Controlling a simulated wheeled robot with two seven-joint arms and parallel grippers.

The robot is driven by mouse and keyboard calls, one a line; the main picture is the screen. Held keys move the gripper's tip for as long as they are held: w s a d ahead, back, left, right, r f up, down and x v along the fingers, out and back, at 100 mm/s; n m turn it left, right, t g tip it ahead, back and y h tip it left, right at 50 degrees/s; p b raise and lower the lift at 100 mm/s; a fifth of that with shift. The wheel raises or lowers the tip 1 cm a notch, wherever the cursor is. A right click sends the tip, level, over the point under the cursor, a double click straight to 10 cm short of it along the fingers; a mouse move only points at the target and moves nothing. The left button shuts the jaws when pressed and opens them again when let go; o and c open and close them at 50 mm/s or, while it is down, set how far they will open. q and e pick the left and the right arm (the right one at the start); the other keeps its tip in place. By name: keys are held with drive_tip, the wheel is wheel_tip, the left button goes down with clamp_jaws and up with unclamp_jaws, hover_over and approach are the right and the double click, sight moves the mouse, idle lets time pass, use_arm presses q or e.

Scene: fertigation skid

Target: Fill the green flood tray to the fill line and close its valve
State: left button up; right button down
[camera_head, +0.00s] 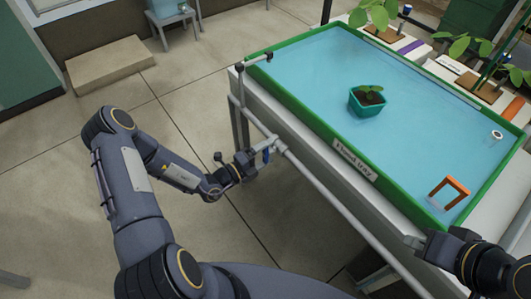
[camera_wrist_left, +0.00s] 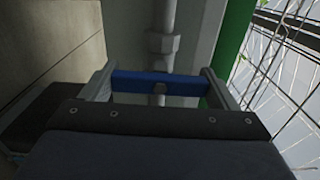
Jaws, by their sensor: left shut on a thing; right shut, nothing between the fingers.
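The green flood tray (camera_head: 283,97) stands on a white bench, its label (camera_head: 355,160) facing me. Blue water (camera_head: 330,80) covers its floor. An orange bracket (camera_head: 450,191) stands in the near right corner; I cannot make out a fill line. A grey pipe (camera_head: 330,190) runs along the bench side. My left gripper (camera_head: 262,153) is shut on the valve's blue handle (camera_head: 267,156). In the left wrist view the blue handle (camera_wrist_left: 150,84) lies between both fingers, crosswise to the pipe (camera_wrist_left: 165,40). My right gripper (camera_head: 414,243) is shut and empty beside the tray's near right corner.
A teal pot (camera_head: 367,106) with a seedling stands in the tray. A spout (camera_head: 259,58) reaches over the left rim; no stream is discernible. A small white round piece (camera_head: 497,134) is near the right rim. Several planters (camera_head: 412,46) line the far side.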

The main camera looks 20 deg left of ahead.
use_arm(q)
drive_tip(key=o, duration=0.9)
drive_tip(key=v, duration=0.8)
